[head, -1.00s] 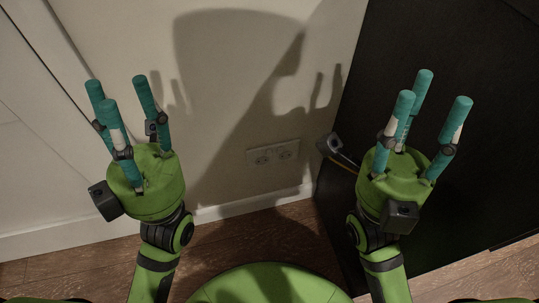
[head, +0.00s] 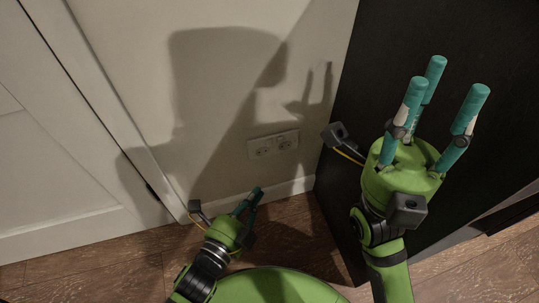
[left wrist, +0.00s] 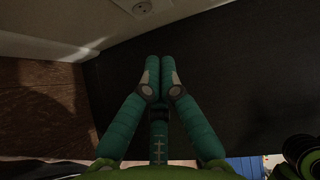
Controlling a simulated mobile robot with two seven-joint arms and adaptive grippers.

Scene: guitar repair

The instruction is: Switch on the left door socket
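A pale double wall socket (head: 273,146) sits low on the white wall, between the door on the left and the black panel on the right. Part of it also shows at the top of the left wrist view (left wrist: 139,7). My left gripper (head: 254,194) is low near the skirting, below the socket and apart from it. Its teal fingers (left wrist: 160,65) are drawn together with nothing visible between them. My right gripper (head: 442,82) is raised in front of the black panel, its fingers spread and empty. The socket's switches are too small to read.
A white door (head: 60,150) with its frame stands on the left. A tall black panel (head: 440,30) fills the right side, close to my right arm. A white skirting (head: 285,190) runs along the wall above the brown wood floor (head: 110,255).

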